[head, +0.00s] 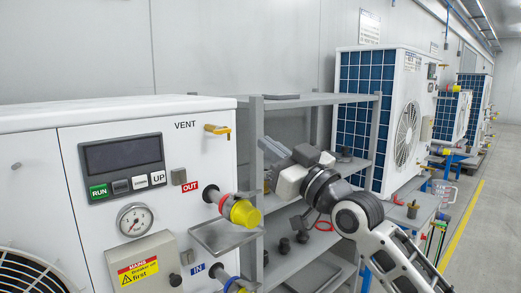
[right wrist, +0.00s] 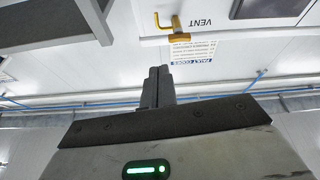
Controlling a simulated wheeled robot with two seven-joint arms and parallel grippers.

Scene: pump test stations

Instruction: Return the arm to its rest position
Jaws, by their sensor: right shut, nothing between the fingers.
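My right arm comes in from the lower right of the head view. Its gripper (head: 272,148) is raised in front of the grey shelf rack, just right of the white pump unit (head: 85,155). The gripper's fingers are together with nothing between them, and they point up and left. In the right wrist view the closed fingers (right wrist: 156,86) show against the pale wall, with the picture upside down. My left arm and gripper are not in view.
The unit's front has a yellow-capped OUT port (head: 240,212), a small grey tray (head: 222,236), a gauge (head: 133,220) and a brass VENT valve (head: 217,130). The shelf rack (head: 320,100) stands close behind my gripper. The aisle floor (head: 490,220) at right is clear.

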